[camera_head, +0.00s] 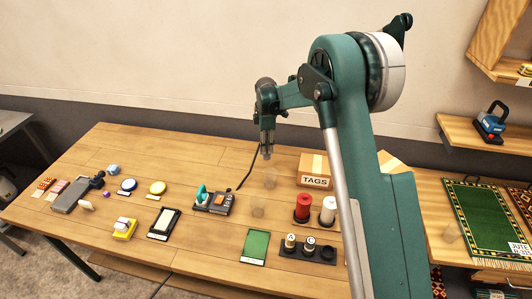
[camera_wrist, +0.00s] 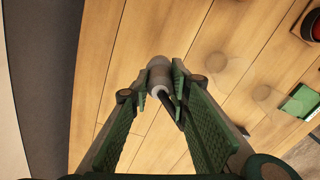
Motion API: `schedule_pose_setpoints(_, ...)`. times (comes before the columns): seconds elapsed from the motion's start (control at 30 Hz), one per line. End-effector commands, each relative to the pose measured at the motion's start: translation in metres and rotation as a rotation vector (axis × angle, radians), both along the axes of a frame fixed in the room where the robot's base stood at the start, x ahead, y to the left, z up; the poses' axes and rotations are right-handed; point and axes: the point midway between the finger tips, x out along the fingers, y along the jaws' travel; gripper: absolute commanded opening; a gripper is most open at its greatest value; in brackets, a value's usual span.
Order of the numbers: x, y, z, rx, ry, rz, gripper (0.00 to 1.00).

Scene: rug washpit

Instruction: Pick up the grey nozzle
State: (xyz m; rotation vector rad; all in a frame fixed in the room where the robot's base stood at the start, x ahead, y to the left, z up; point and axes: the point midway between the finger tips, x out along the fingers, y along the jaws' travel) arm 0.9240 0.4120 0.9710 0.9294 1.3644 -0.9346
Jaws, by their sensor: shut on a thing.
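The grey nozzle (camera_wrist: 158,74) is a short grey cylinder with a paler ring at its near end. It sits between the two green ribbed fingers of my gripper (camera_wrist: 159,80) in the wrist view, and the gripper is shut on it. In the head view my gripper (camera_head: 267,136) points down over the back of the wooden table, with the nozzle (camera_head: 266,154) small at its tips. The nozzle appears held above the tabletop. The fingers hide part of its sides.
The wooden table (camera_head: 150,142) holds a TAGS box (camera_head: 314,171), red and white spools (camera_head: 303,207), a device with a teal handle (camera_head: 203,195) and a green card (camera_head: 256,246). Faint see-through round items (camera_head: 270,177) stand below my gripper. The table's middle front (camera_head: 205,245) is bare.

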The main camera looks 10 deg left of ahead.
Motion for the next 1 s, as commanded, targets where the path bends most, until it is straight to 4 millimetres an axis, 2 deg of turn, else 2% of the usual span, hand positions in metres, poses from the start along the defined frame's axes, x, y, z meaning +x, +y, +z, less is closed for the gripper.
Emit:
schedule_pose_setpoints(0.1,0.000,0.000,0.019,0.000,0.000,0.000,0.06)
schedule_pose_setpoints(0.33,0.000,0.000,0.042,0.000,0.000,0.000,0.06)
schedule_pose_setpoints(1.0,0.000,0.000,0.047,0.000,0.000,0.000,0.06)
